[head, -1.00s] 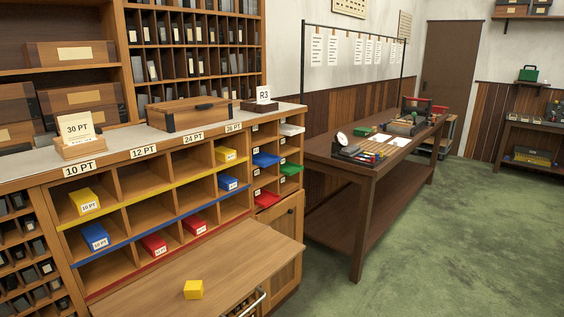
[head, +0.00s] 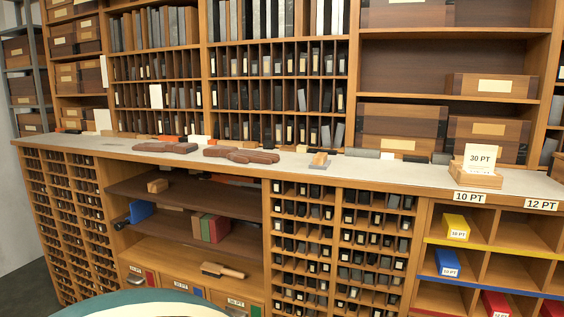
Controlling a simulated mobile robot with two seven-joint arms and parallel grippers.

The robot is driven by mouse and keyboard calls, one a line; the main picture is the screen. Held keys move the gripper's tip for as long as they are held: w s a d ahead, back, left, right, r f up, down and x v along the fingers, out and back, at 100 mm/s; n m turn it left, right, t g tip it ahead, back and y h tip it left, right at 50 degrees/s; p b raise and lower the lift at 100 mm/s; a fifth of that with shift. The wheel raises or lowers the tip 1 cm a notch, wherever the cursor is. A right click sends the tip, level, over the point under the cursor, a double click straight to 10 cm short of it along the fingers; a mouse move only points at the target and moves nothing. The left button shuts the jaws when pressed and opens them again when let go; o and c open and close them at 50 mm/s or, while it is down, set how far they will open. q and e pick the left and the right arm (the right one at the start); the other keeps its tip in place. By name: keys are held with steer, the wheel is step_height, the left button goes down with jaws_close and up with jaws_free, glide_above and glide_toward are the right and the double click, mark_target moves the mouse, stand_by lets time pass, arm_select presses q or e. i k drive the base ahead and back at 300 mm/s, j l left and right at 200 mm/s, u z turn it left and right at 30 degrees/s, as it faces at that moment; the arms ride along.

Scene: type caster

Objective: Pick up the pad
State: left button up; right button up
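I cannot make out for certain which thing is the pad. Several small things lie on the grey counter top (head: 110,141) in the head view: reddish-brown flat pieces (head: 241,155), a small block with a wooden part (head: 318,160) and a dark grey roll-like piece (head: 362,153). A wooden holder with a 30 PT card (head: 479,166) stands at the counter's right. Neither of my grippers is in view.
Below the counter, open shelves hold a wooden-handled brush (head: 222,271), a blue item (head: 141,211) and a small wooden block (head: 157,186). Pigeonholes flank them. Yellow (head: 456,226) and blue (head: 447,263) boxes sit at right. A rounded teal-edged surface (head: 105,299) shows at the bottom.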

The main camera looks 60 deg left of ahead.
mark_target(320, 161)
steer(key=u, duration=1.65)
